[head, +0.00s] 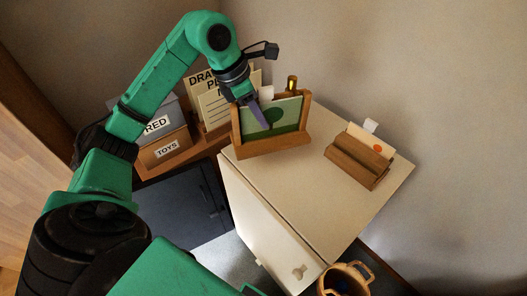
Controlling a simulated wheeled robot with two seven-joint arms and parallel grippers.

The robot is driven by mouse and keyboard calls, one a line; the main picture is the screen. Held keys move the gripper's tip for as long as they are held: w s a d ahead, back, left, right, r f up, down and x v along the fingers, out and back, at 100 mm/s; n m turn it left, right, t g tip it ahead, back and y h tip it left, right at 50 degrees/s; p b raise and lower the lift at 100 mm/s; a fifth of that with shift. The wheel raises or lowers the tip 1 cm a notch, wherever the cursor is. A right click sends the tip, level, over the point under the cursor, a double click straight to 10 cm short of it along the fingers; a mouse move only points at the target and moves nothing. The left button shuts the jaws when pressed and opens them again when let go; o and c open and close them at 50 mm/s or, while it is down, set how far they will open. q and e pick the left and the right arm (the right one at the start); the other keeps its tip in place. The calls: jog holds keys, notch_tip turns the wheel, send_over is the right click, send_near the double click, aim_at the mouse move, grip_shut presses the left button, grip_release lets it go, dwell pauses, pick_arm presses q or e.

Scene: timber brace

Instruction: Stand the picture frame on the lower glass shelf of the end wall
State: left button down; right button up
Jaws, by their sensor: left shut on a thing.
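The picture frame (289,113), with a green and pale picture and brown wood at its sides and bottom, is at the back left of the cream cabinet top. My left gripper (256,114) reaches down to it from above and is shut on it, near its upper left part. The fingers cover part of the picture. I cannot tell whether its lower edge touches the cabinet top. No glass shelf shows in this view. My right gripper is not in view.
A wooden holder with cards (358,160) stands on the cream cabinet (290,190). A gold-capped item (292,83) is behind the frame. Boxes labelled RED (157,125) and TOYS (167,149) sit left. A handled basket (345,280) is at the bottom. The cabinet's front top is clear.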

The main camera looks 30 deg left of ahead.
pick_arm(q)
notch_tip(320, 180, down, 12)
jog(key=shift+w+f+p, duration=0.1)
jog(key=shift+w+p, duration=0.05)
jog(key=shift+p, duration=0.2)
jog(key=shift+w, duration=0.1)
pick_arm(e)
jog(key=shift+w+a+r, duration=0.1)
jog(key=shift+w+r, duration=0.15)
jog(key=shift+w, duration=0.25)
pick_arm(q)
jog(key=shift+f, duration=0.1)
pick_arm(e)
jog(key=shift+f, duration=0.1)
pick_arm(q)
jog(key=c, duration=0.7)
grip_release()
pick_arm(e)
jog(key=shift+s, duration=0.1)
